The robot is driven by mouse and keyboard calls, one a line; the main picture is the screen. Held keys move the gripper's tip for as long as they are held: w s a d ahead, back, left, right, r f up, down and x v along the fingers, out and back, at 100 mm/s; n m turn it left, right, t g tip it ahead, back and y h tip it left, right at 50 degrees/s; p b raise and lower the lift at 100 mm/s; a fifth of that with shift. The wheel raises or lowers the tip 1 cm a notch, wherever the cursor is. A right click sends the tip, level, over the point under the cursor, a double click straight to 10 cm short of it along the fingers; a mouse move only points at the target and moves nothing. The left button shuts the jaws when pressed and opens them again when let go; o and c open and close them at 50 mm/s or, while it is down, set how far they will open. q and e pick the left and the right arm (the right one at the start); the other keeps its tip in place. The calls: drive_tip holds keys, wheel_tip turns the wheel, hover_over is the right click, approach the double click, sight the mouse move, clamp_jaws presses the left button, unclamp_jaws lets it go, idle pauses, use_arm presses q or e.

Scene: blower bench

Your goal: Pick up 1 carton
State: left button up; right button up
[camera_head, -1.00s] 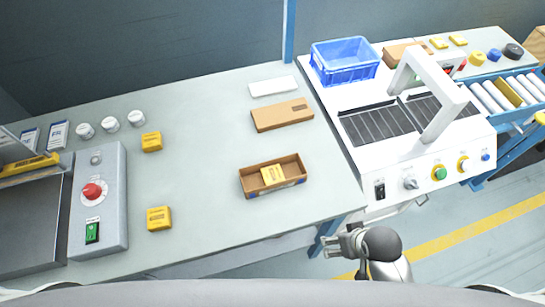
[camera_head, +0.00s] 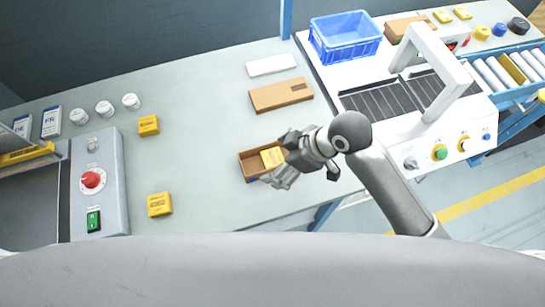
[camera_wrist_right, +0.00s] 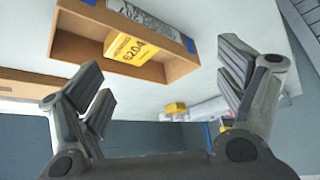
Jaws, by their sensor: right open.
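A small yellow carton (camera_head: 271,157) lies in an open brown cardboard tray (camera_head: 249,157) on the bench. In the right wrist view the carton (camera_wrist_right: 130,48), printed 6204, sits in the tray (camera_wrist_right: 178,66) near the top. Two more yellow cartons stand on the bench to the left, one farther back (camera_head: 149,125) and one nearer the front (camera_head: 159,204). My right gripper (camera_head: 283,165) is open and empty, over the right end of the tray, which it partly hides. Its spread fingers (camera_wrist_right: 165,92) show in the wrist view, apart from the carton. My left gripper is not in view.
A flat brown box (camera_head: 280,96) and a white slab (camera_head: 272,65) lie behind the tray. A white arched machine (camera_head: 455,85) and a blue crate (camera_head: 345,38) stand right. A grey control box (camera_head: 98,195) and white jars (camera_head: 105,108) are left. Bench between is clear.

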drive_tip(key=w+r+n+g, duration=0.1)
drive_tip(key=n, duration=0.1)
drive_tip(key=w+a+r+n, duration=0.1)
drive_tip(key=n, duration=0.1)
drive_tip(key=shift+w+n+g, duration=0.1)
drive_tip(key=shift+n+g, duration=0.3)
wheel_tip(320, 180, up, 2)
drive_tip(key=w+d+n+g+h, duration=0.1)
drive_tip(key=w+d+n+h, duration=0.1)
drive_tip(key=w+n, duration=0.1)
drive_tip(key=p, duration=0.1)
hover_over(271, 158)
drive_tip(key=d, duration=0.2)
drive_tip(key=shift+g, duration=0.4)
drive_tip(key=f, duration=0.2)
drive_tip(key=w+f, duration=0.1)
drive_tip(key=f, duration=0.1)
drive_tip(key=shift+d+f, duration=0.15)
drive_tip(key=shift+d, duration=0.05)
drive_tip(key=p+x, duration=0.2)
drive_tip(key=x, duration=0.3)
drive_tip(key=shift+a, duration=0.1)
drive_tip(key=shift+f, duration=0.15)
drive_tip(key=c, duration=1.1)
